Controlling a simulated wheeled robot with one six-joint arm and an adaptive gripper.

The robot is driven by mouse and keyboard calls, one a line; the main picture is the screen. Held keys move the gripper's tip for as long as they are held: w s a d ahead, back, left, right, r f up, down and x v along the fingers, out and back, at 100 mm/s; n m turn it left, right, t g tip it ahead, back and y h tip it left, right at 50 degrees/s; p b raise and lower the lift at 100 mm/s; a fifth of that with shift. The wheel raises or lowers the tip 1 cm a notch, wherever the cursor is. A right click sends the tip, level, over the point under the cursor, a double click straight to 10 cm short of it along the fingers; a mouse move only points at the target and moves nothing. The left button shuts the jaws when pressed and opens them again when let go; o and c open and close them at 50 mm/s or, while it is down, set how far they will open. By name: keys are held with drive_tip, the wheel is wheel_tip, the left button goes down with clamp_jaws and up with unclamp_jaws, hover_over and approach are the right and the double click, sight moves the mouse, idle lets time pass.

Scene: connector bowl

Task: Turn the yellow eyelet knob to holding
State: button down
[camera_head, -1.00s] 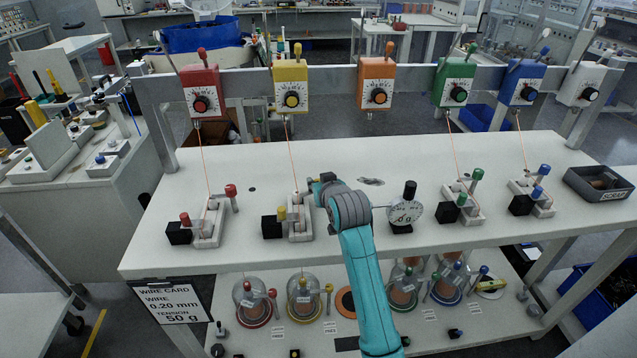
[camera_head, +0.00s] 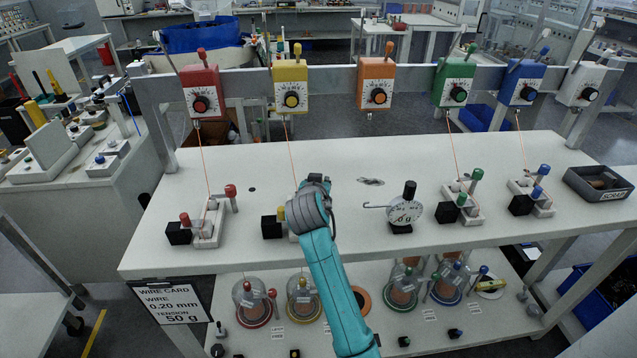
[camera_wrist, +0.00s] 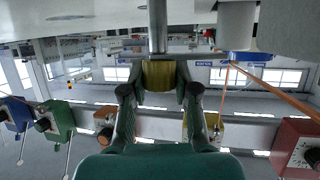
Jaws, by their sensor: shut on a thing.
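The yellow station on the bench is mostly hidden behind my arm in the head view. Its black block (camera_head: 271,227) and a small yellow knob (camera_head: 281,213) show left of my arm. My gripper (camera_wrist: 159,88) has its two fingers closed on either side of a yellow knob (camera_wrist: 159,74) on a grey shaft in the wrist view. In the head view my gripper (camera_head: 314,184) is at the station's right side, and the held knob is hidden there. A yellow box with a dial (camera_head: 291,88) hangs above, with a thin orange wire running down.
A red station (camera_head: 208,222) stands to the left. A round dial gauge (camera_head: 404,211) with a black knob stands to the right. Green (camera_head: 463,203) and blue (camera_head: 533,197) stations and a dark scrap tray (camera_head: 598,186) are further right.

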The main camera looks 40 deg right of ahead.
drive_tip(key=c, duration=0.8)
unclamp_jaws()
drive_tip(key=shift+c, duration=0.2)
drive_tip(key=shift+s+a, duration=0.1)
drive_tip(key=shift+a, duration=0.05)
drive_tip(key=v, duration=1.1)
drive_tip(key=shift+s+a+r, duration=0.2)
drive_tip(key=shift+r, duration=0.05)
